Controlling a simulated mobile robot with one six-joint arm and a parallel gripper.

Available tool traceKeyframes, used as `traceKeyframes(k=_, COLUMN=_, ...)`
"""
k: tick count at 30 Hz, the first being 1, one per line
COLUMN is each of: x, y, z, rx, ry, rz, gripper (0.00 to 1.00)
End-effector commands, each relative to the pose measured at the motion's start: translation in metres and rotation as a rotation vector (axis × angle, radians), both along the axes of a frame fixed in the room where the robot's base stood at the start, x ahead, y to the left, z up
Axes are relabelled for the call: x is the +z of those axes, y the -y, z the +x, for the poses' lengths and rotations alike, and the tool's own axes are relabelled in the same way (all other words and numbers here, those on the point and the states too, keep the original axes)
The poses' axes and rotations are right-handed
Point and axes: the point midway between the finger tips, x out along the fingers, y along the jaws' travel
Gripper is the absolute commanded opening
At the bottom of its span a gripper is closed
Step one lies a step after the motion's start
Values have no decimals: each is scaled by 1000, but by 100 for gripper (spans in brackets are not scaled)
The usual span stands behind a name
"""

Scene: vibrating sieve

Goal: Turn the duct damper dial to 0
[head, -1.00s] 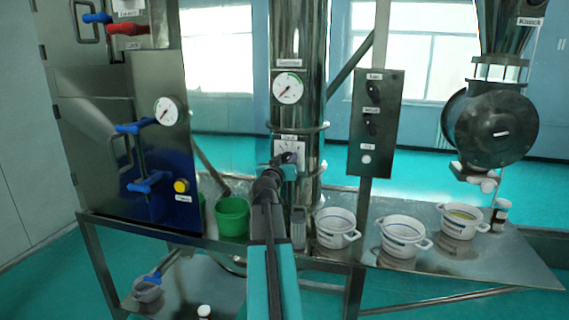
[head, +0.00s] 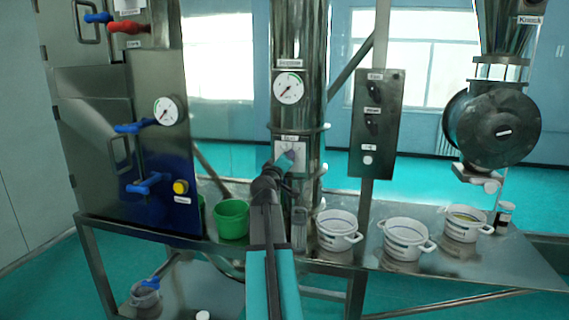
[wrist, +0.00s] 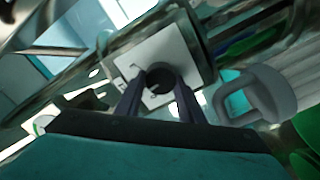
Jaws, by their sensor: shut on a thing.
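The duct damper dial is a dark round knob (wrist: 160,78) on a white square plate with markings (wrist: 138,72), seen in the wrist view. The plate (head: 299,146) also shows in the head view, low on the metal duct below a round gauge. My gripper (wrist: 161,92) is shut on the knob, one dark finger on each side of it. In the head view my gripper (head: 286,160) covers part of the plate and most of the knob. I cannot read which number the knob points to.
A white gauge (head: 288,88) sits above on the duct. A dark switch panel (head: 377,95) stands to the right. White pots (head: 338,243) and a green bucket (head: 232,219) stand on the metal table. A cabinet with blue handles (head: 148,183) is at left.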

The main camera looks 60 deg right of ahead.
Motion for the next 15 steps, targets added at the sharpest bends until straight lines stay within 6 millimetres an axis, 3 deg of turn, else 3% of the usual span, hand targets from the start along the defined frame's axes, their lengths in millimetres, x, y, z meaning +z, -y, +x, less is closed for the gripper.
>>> traceKeyframes(k=15, x=2, y=3, z=-3, rx=-9, ry=-451, rz=-143, gripper=13)
